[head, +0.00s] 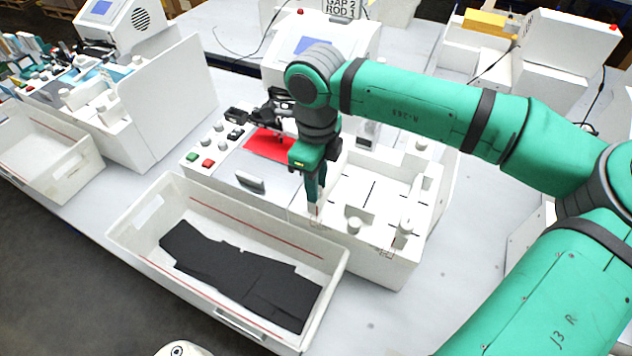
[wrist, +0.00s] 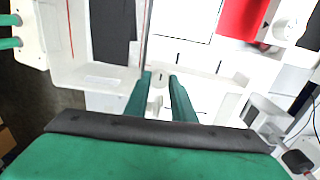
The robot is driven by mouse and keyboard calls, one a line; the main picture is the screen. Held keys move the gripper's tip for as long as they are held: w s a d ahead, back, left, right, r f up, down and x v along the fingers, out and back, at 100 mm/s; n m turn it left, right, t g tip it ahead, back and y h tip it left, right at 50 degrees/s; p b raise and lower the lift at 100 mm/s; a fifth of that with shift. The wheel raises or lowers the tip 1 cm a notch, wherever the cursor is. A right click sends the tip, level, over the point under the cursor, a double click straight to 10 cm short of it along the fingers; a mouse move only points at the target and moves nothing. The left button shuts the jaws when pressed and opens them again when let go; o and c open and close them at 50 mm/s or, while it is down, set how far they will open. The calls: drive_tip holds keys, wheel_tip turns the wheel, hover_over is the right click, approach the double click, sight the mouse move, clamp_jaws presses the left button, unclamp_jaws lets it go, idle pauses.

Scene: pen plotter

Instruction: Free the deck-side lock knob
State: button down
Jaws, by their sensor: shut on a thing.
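The pen plotter is a white machine (head: 375,262) at the middle of the bench, with a pale deck and a red sheet (head: 268,146) on it. My gripper (head: 314,208) points straight down at the plotter's front, beside the deck's right edge. In the wrist view, my gripper's two green fingers (wrist: 160,84) close on a small white round knob (wrist: 160,76) with a dark mark on top. This appears to be the deck-side lock knob. In the head view the fingers mostly hide it, and I cannot tell how far it is turned.
A white bin (head: 130,237) with black sheets (head: 240,275) stands in front of the plotter. A control panel with a red button (head: 208,163) is at left. Bench space at the right is clear.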

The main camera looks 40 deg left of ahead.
drive_tip(key=shift+w, duration=0.1)
drive_tip(key=c, duration=1.5)
unclamp_jaws()
wheel_tip(320, 180, up, 11)
drive_tip(key=shift+f, duration=0.1)
drive_tip(key=shift+w, duration=0.1)
drive_tip(key=shift+s, duration=0.2)
